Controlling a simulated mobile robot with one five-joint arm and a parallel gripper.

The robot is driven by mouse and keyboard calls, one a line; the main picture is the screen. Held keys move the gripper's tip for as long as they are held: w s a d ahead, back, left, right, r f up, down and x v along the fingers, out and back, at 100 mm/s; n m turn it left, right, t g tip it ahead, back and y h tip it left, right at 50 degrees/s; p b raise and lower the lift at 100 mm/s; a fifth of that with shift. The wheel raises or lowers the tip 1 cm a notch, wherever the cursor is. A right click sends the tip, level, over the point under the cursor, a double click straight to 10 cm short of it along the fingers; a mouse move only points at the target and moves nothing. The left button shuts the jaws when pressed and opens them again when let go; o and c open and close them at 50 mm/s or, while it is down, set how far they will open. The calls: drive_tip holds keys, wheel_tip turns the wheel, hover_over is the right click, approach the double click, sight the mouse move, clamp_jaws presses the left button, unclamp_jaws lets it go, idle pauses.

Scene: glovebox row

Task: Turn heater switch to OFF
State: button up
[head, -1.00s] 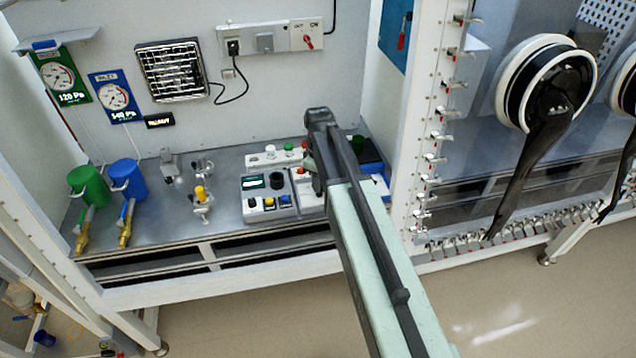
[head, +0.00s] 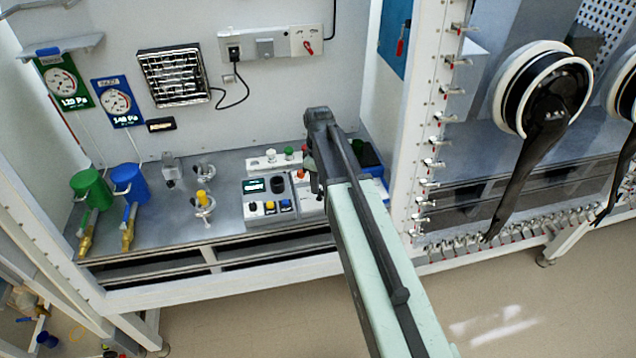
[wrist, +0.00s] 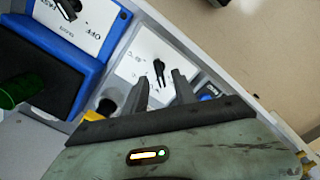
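In the wrist view, a white panel with a black rotary knob (wrist: 159,72) lies just beyond my fingertips. Its small lettering is too blurred to read. My gripper (wrist: 161,84) is open, with one dark finger on each side below the knob; I cannot tell whether either touches it. In the head view, my gripper is largely hidden by my own arm, above the right part of the bench equipment. A red-handled switch (head: 308,47) sits on the wall strip, well apart from my gripper. No readable label shows which switch is the heater's.
A blue box (wrist: 65,45) with a white plate and black knob stands left of the panel in the wrist view. A wall grille (head: 173,76) hangs behind.

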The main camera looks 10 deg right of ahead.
wheel_tip(320, 180, up, 6)
drive_tip(key=p, duration=0.4)
drive_tip(key=shift+p, duration=0.35)
drive_tip(key=shift+f, duration=0.15)
drive_tip(key=shift+f+b, duration=0.2)
drive_tip(key=shift+b, duration=0.15)
drive_tip(key=f+b, duration=0.1)
drive_tip(key=s+f+b, duration=0.1)
drive_tip(key=f+b, duration=0.2)
drive_tip(key=shift+s, duration=0.4)
drive_tip(key=s+f+m+b, duration=0.2)
drive_tip(key=s+m, duration=0.3)
drive_tip(key=s, duration=0.1)
drive_tip(key=s+f+m+b, duration=0.2)
drive_tip(key=s+m, duration=0.3)
drive_tip(key=s, duration=0.1)
drive_tip(key=shift+s+a+f, duration=0.2)
drive_tip(key=shift+s+f, duration=0.05)
drive_tip(key=shift+s, duration=0.1)
